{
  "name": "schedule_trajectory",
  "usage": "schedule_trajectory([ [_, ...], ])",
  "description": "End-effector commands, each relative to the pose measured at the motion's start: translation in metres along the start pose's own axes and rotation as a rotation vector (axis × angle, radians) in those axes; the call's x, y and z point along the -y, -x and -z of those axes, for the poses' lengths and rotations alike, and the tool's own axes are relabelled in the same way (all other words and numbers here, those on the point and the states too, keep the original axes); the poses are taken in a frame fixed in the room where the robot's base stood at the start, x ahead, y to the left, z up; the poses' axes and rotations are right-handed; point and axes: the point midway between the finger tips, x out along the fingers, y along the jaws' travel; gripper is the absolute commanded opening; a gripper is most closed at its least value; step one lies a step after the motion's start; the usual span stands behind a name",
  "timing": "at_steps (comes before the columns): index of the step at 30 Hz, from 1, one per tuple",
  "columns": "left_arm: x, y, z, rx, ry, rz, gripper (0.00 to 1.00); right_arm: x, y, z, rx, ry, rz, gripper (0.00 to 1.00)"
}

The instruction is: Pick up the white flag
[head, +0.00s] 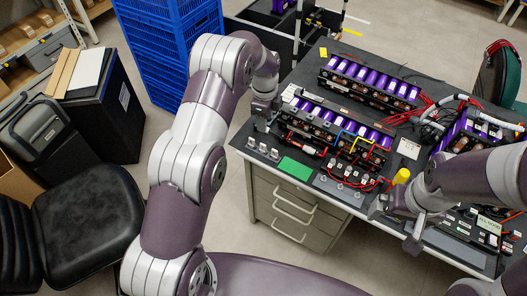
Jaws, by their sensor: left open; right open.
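I cannot single out a white flag with certainty. A small white card (408,148) lies on the dark worktop (241,139), right of the battery modules, and a pale label (489,223) lies near the right end. My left gripper (262,118) is open above the worktop's left edge, just above a row of small pale metal pieces (262,149). My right gripper (396,226) is open at the worktop's front edge, beside a yellow-topped object (401,176). My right arm hides part of the worktop's right side.
Battery modules with purple cells (370,82) and a wired module (335,125) fill the middle. A green card (294,168) lies near the front edge. Red cables (415,112) run behind. Blue crates (165,45) and a black chair (88,222) stand left.

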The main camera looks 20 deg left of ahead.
Motion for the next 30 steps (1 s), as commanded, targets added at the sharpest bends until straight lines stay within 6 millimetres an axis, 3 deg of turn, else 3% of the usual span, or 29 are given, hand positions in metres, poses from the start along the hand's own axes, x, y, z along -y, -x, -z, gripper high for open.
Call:
schedule_trajectory([
  [3, -0.006, -0.002, 0.0, -0.003, -0.165, -0.028, 0.47, 0.0, 0.002, 0.0, 0.0, 0.0, 0.0, 1.0],
  [6, -0.008, -0.016, 0.0, -0.004, -0.204, -0.031, 0.47, 0.0, 0.005, 0.0, 0.001, 0.0, 0.0, 1.0],
  [12, -0.009, -0.06, 0.0, -0.004, -0.202, -0.029, 0.47, 0.0, 0.012, 0.001, 0.001, 0.0, 0.0, 1.0],
  [17, -0.01, -0.079, 0.0, -0.004, -0.201, -0.029, 0.47, 0.0, 0.017, 0.002, 0.001, 0.0, 0.0, 1.0],
  [24, -0.015, -0.121, -0.002, -0.004, -0.201, -0.028, 0.47, 0.0, 0.029, 0.003, 0.001, 0.0, 0.0, 1.0],
  [30, -0.015, -0.127, -0.002, -0.003, -0.2, -0.026, 0.47, 0.0, 0.029, 0.003, 0.001, 0.0, 0.0, 1.0],
])
